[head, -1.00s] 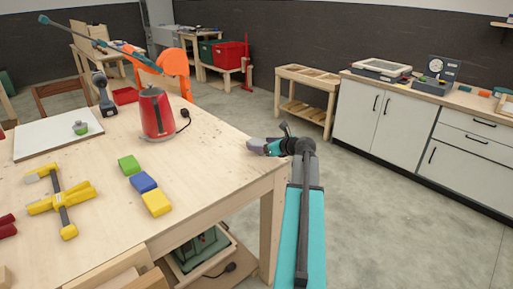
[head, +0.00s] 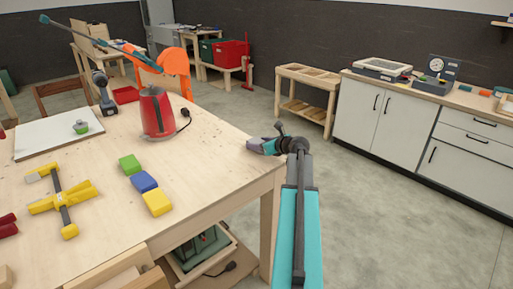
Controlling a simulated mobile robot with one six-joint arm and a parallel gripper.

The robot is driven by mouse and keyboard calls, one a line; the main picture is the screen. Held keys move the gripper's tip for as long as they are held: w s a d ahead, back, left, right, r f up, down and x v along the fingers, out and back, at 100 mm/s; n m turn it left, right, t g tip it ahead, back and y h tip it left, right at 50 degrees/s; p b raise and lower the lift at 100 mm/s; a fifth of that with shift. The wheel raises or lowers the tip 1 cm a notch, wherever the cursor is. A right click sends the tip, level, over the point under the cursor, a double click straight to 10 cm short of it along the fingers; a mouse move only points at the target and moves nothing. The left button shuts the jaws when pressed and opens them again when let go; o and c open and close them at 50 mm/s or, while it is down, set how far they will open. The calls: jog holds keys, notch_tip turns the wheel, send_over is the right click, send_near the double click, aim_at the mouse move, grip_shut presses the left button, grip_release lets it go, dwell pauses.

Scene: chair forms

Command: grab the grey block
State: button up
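I cannot make out a grey block on the workbench (head: 215,160). The blocks that show there are a green block (head: 130,164), a blue block (head: 144,182) and a yellow block (head: 157,203), in a row near the front edge. My gripper (head: 254,145) is at the right corner of the bench, to the right of this row and apart from it. It points left, with dark grey and teal parts at its end. It is too small and too side-on to tell whether it is open or holds anything.
A red kettle (head: 156,113) stands behind the blocks. A yellow clamp (head: 62,201) lies to their left, and a white board (head: 55,136) with a small green-topped item lies further back. A drill (head: 103,95) stands at the back. The bench between blocks and gripper is clear.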

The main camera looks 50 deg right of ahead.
jog(key=c, duration=0.7)
jog(key=shift+r, duration=0.25)
jog(key=shift+r, duration=1.25)
jog(key=s, duration=0.5)
jog(key=s+r+b, duration=0.1)
jog(key=s, duration=0.4)
jog(key=s+r, duration=0.1)
jog(key=s, duration=0.5)
